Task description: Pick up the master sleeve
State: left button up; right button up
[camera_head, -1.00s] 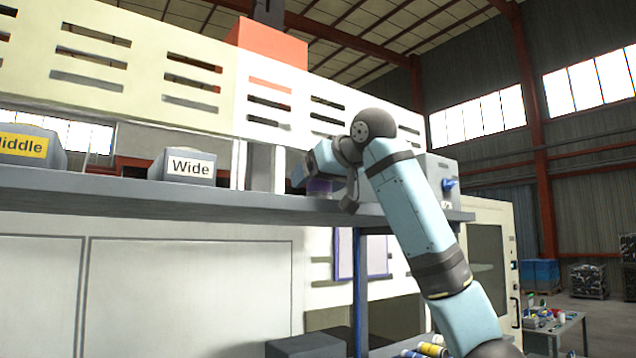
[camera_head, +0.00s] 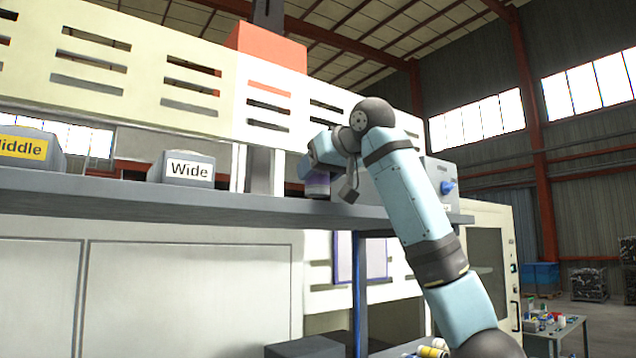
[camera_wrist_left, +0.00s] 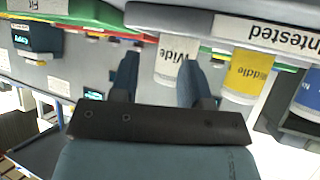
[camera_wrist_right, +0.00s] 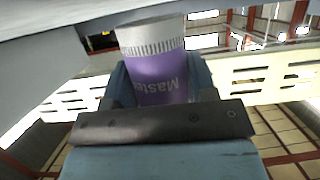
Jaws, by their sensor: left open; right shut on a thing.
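The master sleeve (camera_wrist_right: 158,78) is a purple cylinder with a pale ribbed end and the word "Master" on it. In the right wrist view it stands between the two fingers of my right gripper (camera_wrist_right: 160,90), which is shut on it. In the head view the sleeve (camera_head: 317,184) shows as a small purple band under the wrist, at the grey shelf; I cannot tell whether it touches the shelf. My left gripper (camera_wrist_left: 156,78) is open, with its fingers apart and nothing between them, facing bins with labels. The left arm is not in the head view.
The grey shelf (camera_head: 120,190) carries bins labelled "Wide" (camera_head: 187,168) and "Middle" (camera_head: 28,150). A grey box with a blue knob (camera_head: 446,187) is right of my right wrist. The cream slotted machine wall (camera_head: 140,75) rises behind. A side table (camera_head: 558,328) stands at lower right.

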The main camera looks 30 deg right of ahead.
pick_arm(q)
jog(key=shift+s, duration=0.2)
jog(key=shift+f, duration=0.1)
pick_arm(e)
notch_tip(320, 180, up, 18)
jog(key=shift+s, duration=0.15)
pick_arm(q)
jog(key=shift+w, duration=0.15)
pick_arm(e)
jog(key=shift+a, duration=0.1)
pick_arm(q)
jog(key=shift+a, duration=0.1)
